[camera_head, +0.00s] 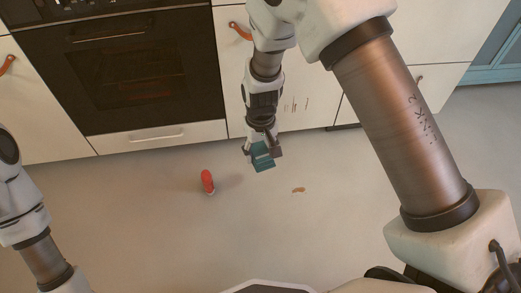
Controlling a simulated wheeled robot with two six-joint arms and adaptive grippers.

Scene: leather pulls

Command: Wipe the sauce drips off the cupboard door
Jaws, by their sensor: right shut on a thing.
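My right gripper (262,149) is shut on a teal block (263,160), perhaps a sponge or folded cloth. It holds the block above the floor, in front of the white cupboard door (300,75) right of the oven. Thin brownish drips (294,104) run down the lower part of that door, just right of my right wrist. The block looks apart from the drips. My right arm hides part of the door. My left arm shows at the lower left, but its gripper is out of view.
A red bottle (208,180) stands on the grey floor, left of the block. A small reddish-brown spot (298,190) lies on the floor to its right. The dark oven (120,70) is at the left. Orange-brown pulls (240,31) stick out from the cupboards. Other floor is clear.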

